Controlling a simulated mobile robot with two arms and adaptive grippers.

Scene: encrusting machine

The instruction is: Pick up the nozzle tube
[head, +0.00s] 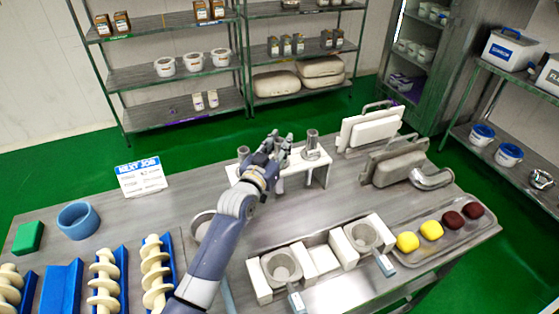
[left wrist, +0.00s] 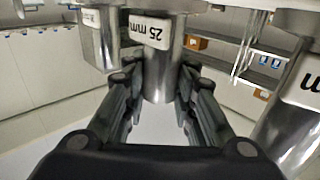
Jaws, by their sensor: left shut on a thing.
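A white stand (head: 318,172) on the metal table holds metal nozzle tubes. One tube (head: 243,152) shows at its left and a larger one (head: 311,142) at its right. My left gripper (head: 279,146) is at the middle of the stand, between these two. In the left wrist view its fingers (left wrist: 160,105) are shut on a metal nozzle tube (left wrist: 159,70) with a "25 mm" label. Neighbouring tubes show at the left (left wrist: 98,42) and right (left wrist: 295,125) of it. The gripper hides most of the held tube in the head view. My right gripper is not in view.
White blocks with grey cups (head: 282,267) and a tray (head: 428,254) of coloured pieces lie in front. A sign (head: 141,177), blue ring (head: 78,220) and white augers (head: 104,282) are left.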

